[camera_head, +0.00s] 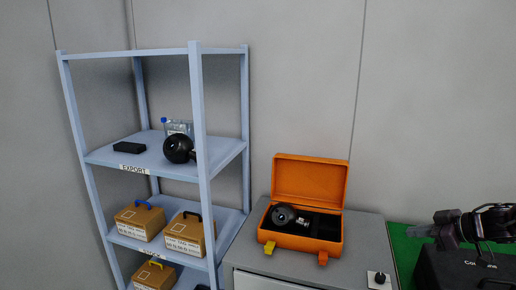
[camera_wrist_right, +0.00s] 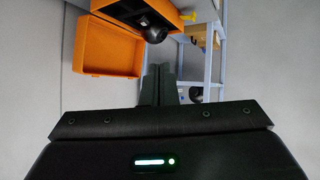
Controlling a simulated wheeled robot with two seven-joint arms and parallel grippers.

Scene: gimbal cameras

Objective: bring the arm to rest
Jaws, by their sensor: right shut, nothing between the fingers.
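My right gripper (camera_head: 418,231) is at the right edge of the head view, above the dark box on the green surface. Its fingers are together and empty; they also show shut in the right wrist view (camera_wrist_right: 158,84). It is apart from the open orange case (camera_head: 308,181), which stands on the grey cabinet to its left. A black round gimbal camera (camera_head: 284,215) lies in the left part of the case. The case and the dark ball show upside down in the wrist view (camera_wrist_right: 107,72). My left gripper is not in view.
A blue-grey shelf rack (camera_head: 202,130) stands at the left, with another black gimbal camera (camera_head: 178,149) and several cardboard boxes. A dark box (camera_head: 450,272) sits on the green surface (camera_head: 403,243) below my right gripper. A small knob-like item (camera_head: 379,278) is on the cabinet's front right.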

